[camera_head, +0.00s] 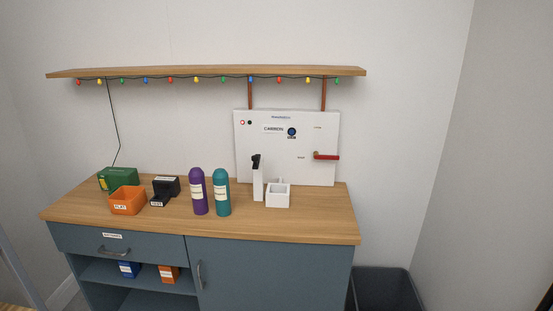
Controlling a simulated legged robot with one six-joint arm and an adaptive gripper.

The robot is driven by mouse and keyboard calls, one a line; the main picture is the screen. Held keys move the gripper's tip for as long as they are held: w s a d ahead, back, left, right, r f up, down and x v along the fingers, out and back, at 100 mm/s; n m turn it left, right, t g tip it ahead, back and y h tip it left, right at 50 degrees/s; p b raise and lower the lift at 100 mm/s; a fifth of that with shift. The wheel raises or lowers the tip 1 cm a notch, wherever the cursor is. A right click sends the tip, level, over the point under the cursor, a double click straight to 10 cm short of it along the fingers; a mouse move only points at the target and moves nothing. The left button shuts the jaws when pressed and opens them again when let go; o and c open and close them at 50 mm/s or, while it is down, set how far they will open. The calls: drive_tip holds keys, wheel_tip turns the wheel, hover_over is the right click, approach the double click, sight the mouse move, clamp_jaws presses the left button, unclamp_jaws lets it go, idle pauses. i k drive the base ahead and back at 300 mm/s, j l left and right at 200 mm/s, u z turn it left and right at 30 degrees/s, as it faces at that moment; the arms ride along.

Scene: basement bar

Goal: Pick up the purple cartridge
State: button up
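The purple cartridge (199,191) is a tall cylinder with a rounded top and a pale label. It stands upright on the wooden counter (300,224), left of centre. A teal cartridge (221,193) of the same shape stands close to its right. My gripper does not show in this view.
An orange bin (127,201), a green box (118,178) and a black holder (164,190) stand to the left. A white tap-like piece (257,181) and a white box (278,195) stand right, before a white panel (290,168). A shelf (210,71) hangs above. The counter's right end is clear.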

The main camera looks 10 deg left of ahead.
sight(197, 181)
drive_tip(key=i+j, duration=0.2)
drive_tip(key=j, duration=0.2)
drive_tip(key=i+j, duration=0.2)
drive_tip(key=j, duration=0.15)
drive_tip(key=i+j, duration=0.2)
drive_tip(key=j, duration=0.2)
drive_tip(key=i+j, duration=0.2)
drive_tip(key=j, duration=0.2)
drive_tip(key=i+j, duration=0.15)
drive_tip(key=j, duration=0.25)
drive_tip(key=i+j, duration=0.2)
drive_tip(key=j, duration=0.15)
drive_tip(key=i+j, duration=0.2)
drive_tip(key=j, duration=0.2)
drive_tip(key=u, duration=0.05)
